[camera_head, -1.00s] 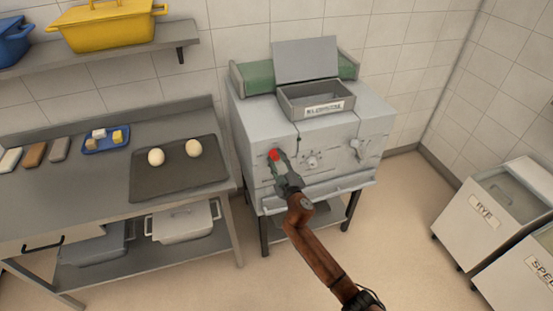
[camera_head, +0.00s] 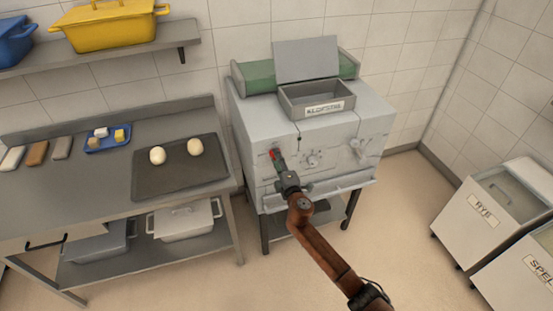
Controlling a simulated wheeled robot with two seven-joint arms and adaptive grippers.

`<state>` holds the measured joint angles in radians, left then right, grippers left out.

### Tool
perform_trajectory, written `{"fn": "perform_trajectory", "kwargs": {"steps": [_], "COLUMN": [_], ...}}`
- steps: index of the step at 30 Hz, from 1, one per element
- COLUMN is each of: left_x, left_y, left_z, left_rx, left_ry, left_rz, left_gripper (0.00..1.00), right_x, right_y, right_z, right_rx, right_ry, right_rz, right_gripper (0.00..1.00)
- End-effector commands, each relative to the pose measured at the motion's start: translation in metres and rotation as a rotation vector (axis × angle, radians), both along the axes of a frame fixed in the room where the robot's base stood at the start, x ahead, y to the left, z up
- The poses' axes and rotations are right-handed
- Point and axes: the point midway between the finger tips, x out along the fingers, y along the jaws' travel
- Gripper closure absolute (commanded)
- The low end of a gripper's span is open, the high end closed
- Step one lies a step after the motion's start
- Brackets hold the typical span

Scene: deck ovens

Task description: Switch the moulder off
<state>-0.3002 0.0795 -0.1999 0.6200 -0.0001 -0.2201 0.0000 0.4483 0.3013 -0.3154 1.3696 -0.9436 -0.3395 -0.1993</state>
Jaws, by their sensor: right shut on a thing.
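The moulder (camera_head: 320,130) is a grey machine on dark legs against the tiled wall, with a green belt and an open feed hopper on top. On the left of its front is a red switch (camera_head: 272,154). My right gripper (camera_head: 278,160) is at the switch with its fingers shut, and they hide part of it. My left gripper is not in view.
A steel table (camera_head: 90,180) at the left holds a dark tray (camera_head: 180,180) with two dough balls and a small blue tray (camera_head: 94,147). Bins, one labelled RYE (camera_head: 480,215), stand at the right. The floor between is clear.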

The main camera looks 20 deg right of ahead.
Motion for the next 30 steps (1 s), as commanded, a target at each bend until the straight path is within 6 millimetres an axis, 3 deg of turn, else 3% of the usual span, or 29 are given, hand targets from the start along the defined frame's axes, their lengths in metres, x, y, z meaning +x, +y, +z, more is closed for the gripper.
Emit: {"fn": "perform_trajectory", "kwargs": {"steps": [19,20,27,30], "left_x": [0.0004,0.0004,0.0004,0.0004], "left_y": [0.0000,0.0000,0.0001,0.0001], "left_z": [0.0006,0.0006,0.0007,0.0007], "left_rx": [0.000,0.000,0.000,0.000], "left_ry": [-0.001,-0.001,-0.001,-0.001], "left_rz": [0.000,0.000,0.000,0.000], "left_gripper": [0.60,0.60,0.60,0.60], "right_x": [-0.0003,-0.0003,-0.0001,-0.0001], "right_y": [0.0002,0.0002,0.0001,0.0001], "right_z": [-0.0018,-0.0018,-0.0012,-0.0009], "right_rx": [-0.050,-0.050,-0.048,-0.048], "right_ry": [0.000,0.000,-0.001,-0.001], "right_rz": [0.000,0.000,0.000,0.000], "right_gripper": [0.94,0.69,0.53,0.53]}}
